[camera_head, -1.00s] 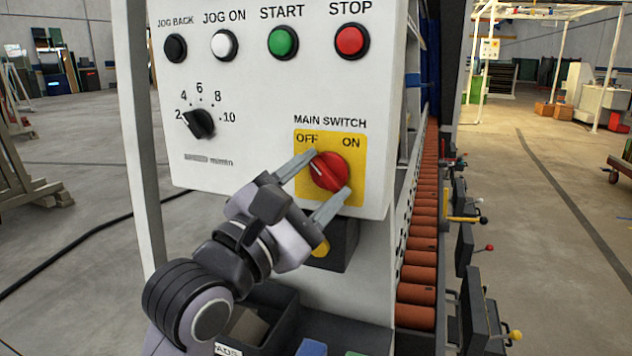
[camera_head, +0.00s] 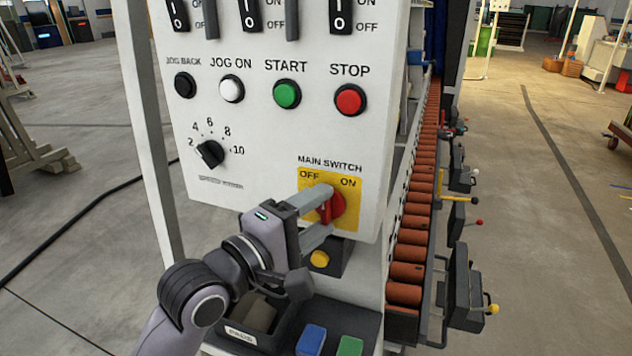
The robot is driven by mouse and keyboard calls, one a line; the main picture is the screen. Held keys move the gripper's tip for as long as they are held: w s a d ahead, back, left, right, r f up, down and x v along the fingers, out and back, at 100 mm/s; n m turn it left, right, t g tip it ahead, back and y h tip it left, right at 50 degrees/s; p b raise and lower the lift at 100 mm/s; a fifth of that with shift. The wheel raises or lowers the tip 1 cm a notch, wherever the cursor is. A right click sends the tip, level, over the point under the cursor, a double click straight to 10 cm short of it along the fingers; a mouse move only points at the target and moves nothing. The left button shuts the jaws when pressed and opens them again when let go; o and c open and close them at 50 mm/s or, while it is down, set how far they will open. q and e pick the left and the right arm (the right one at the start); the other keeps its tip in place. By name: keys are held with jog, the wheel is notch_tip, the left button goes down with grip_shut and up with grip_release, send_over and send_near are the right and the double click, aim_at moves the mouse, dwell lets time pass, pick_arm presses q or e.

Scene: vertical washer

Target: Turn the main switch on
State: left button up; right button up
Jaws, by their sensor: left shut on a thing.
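The main switch (camera_head: 338,207) is a red rotary knob on a yellow plate (camera_head: 350,190) marked OFF at left and ON at right, low on the white control panel. My left gripper (camera_head: 326,216) reaches in from the lower left and is shut on the red knob, one finger above and one below. The fingers cover the knob's left part, so I cannot tell exactly where its pointer stands. My right gripper is not in view.
Above the switch are a green START button (camera_head: 287,95) and a red STOP button (camera_head: 350,100). A black dial (camera_head: 210,153) is at left. Below is a dark box with a yellow button (camera_head: 319,258). Orange rollers (camera_head: 412,250) run along the right.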

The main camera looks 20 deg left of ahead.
pick_arm(q)
jog(key=shift+r+m+g+p, duration=0.35)
jog(key=shift+m+g+p, duration=0.05)
jog(key=shift+m+p, duration=0.5)
jog(key=shift+m, duration=0.4)
jog(key=shift+f+m+g+y+p, duration=0.1)
jog(key=shift+m+g+y+p, duration=0.3)
jog(key=shift+m, duration=0.3)
jog(key=m+y, duration=0.2)
jog(key=m, duration=0.1)
jog(key=shift+d+m+g, duration=0.1)
jog(key=shift+m+g, duration=0.2)
jog(key=shift+g, duration=0.1)
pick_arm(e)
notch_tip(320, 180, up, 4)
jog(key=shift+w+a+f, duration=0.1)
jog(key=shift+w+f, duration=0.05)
pick_arm(q)
jog(key=o, duration=1)
jog(key=shift+o, duration=0.2)
